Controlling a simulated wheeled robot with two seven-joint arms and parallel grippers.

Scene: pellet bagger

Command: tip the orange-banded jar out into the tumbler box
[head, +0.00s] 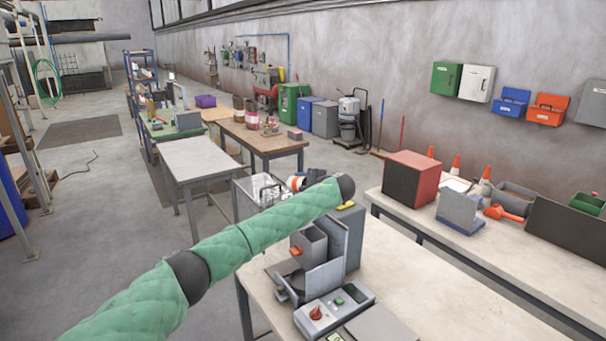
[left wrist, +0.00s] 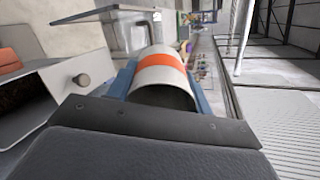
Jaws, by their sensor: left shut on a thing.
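The orange-banded jar (left wrist: 158,62) is a pale cylinder with an orange ring. My left gripper (left wrist: 160,85) is shut on it, with a blue finger on each side. In the head view the jar (head: 296,183) shows partly behind my green-sleeved left arm, above the far end of the bench. I cannot tell what is inside it. A grey open-topped box (head: 312,243) on the bench machine looks like the tumbler box. In the left wrist view a grey open box (left wrist: 60,88) with a round knob and brown contents is at the left, apart from the jar. My right gripper is out of view.
The bench machine has a control box (head: 335,310) with a red knob in front. A second bench at the right carries a red-and-black box (head: 412,178) and an orange scoop (head: 500,212). The pale bench top (head: 440,290) is clear at the front right.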

